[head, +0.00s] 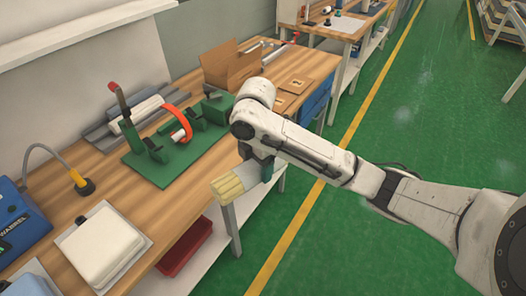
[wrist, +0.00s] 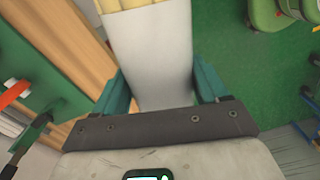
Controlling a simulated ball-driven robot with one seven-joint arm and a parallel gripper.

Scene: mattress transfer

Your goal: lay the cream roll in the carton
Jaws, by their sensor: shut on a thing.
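The cream roll (head: 228,188) is held in my gripper (head: 262,168), just beyond the front edge of the workbench and over the floor side. Its ribbed yellowish end points left and toward the front. In the wrist view the roll (wrist: 158,55) runs between the two teal fingers of my gripper (wrist: 160,88), with its pale body between them and the ribbed end at the top edge. The brown carton (head: 228,68) stands open on the far part of the bench, behind and left of my gripper. Its inside is mostly hidden by its front wall and flaps.
A green fixture (head: 165,155) with an orange ring stands on the workbench (head: 75,205) between the carton and the near end. A white padded thing (head: 102,245) and a blue box (head: 20,220) lie nearer. A red tray (head: 187,247) is underneath.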

